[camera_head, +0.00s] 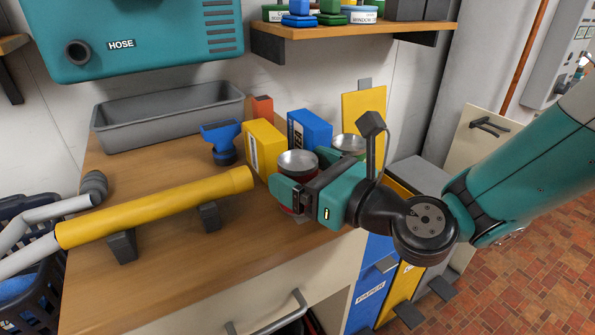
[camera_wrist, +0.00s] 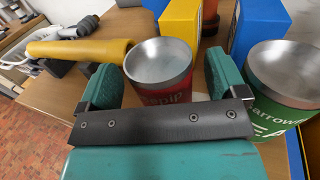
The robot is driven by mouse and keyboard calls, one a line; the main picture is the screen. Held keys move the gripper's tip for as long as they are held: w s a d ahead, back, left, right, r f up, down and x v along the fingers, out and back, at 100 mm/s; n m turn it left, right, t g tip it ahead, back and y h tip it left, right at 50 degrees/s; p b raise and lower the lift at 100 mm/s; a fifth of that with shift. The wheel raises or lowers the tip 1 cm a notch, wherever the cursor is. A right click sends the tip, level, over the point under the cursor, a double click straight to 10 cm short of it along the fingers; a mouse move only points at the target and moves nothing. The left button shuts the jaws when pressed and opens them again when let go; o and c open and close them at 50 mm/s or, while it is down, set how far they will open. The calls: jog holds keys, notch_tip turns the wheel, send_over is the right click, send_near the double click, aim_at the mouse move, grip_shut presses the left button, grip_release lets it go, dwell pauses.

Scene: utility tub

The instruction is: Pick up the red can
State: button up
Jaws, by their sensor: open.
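The red can (camera_wrist: 160,75) is an upright, silver-topped can with pale lettering, standing on the wooden counter. In the wrist view it stands between the two teal finger pads of my gripper (camera_wrist: 160,80), with a small gap showing on the right side. My gripper (camera_head: 293,192) is open around it, reaching in from the right. In the head view the silver top of the red can (camera_head: 298,161) shows, and the gripper hides most of its body. A green can (camera_wrist: 278,85) stands just right of the gripper in the wrist view; its top also shows in the head view (camera_head: 349,144).
A yellow box (camera_head: 264,146) and a blue box (camera_head: 311,130) stand close behind the red can. A yellow tube (camera_head: 155,207) lies on dark supports at the left. A grey tray (camera_head: 168,117) sits at the back. The counter's front middle is clear.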

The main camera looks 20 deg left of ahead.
jog(key=shift+w+a, duration=0.2)
jog(key=shift+a, duration=0.4)
jog(key=c, duration=1)
jog(key=shift+r, duration=0.2)
notch_tip(320, 180, up, 20)
jog(key=p, duration=0.8)
